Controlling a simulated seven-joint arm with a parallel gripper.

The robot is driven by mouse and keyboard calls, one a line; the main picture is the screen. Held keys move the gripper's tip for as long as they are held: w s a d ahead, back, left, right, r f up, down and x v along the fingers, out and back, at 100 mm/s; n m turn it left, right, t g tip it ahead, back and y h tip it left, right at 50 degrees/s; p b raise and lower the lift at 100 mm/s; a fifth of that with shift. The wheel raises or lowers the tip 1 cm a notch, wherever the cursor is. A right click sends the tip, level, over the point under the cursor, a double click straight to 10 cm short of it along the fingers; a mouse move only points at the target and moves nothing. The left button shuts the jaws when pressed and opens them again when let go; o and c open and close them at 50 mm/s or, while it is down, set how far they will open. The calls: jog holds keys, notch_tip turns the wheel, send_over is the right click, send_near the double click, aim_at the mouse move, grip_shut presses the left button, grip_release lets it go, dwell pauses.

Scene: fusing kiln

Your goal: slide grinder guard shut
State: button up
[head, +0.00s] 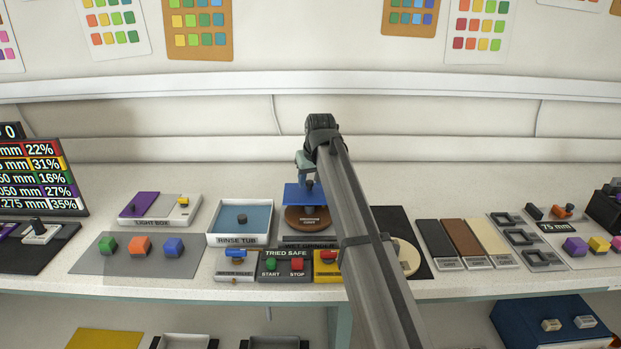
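The grinder (307,222), with a round brown disc, stands at the middle of the bench. A flat blue plate (292,193), which looks like its guard, lies at the disc's back side and covers its rear part. The disc's front part is uncovered. A small dark knob stands on the plate. My gripper (306,171) is at the plate's back edge, just over or behind the knob. Its fingers are small and partly hidden by my arm, so I cannot tell whether they touch the knob or are open.
A panel with a green START button (271,264) and a red STOP button (297,264) stands in front of the grinder. The rinse tub (240,237) is close at left. My arm hides the area at right, beside a dark board (397,222). The bench behind is clear.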

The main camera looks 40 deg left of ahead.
jog(key=shift+o, duration=0.5)
jog(key=shift+r, duration=0.1)
jog(key=shift+r, duration=0.2)
jog(key=v, duration=1.3)
jog(key=shift+d+r, duration=0.1)
jog(key=shift+d, duration=0.05)
